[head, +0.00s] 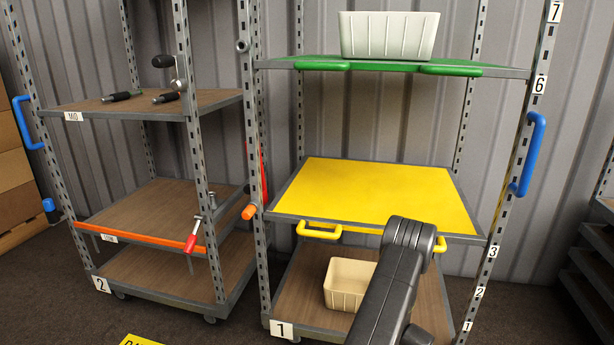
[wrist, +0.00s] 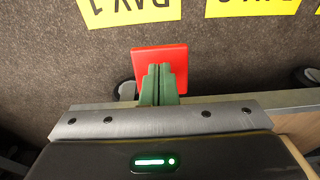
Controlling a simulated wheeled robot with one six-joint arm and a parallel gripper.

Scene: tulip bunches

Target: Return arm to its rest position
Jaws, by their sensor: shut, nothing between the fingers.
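My gripper (wrist: 158,84) shows in the wrist view as two green fingers pressed together, with nothing held. It points out over the dark floor, beyond a grey metal edge. A red square plate (wrist: 174,58) shows behind the fingertips; I cannot tell whether it touches them. In the head view my dark grey arm rises from the bottom in front of the right trolley, its upper joint overlapping the front edge of the yellow shelf (head: 375,195). The gripper itself is hidden in the head view.
A white crate (head: 388,37) stands on the green top shelf (head: 310,63). A cream crate (head: 347,284) sits on the bottom shelf, close left of my arm. The left trolley (head: 150,205) has tools on its upper shelf. Yellow floor signs (wrist: 128,10) lie ahead. The yellow shelf is empty.

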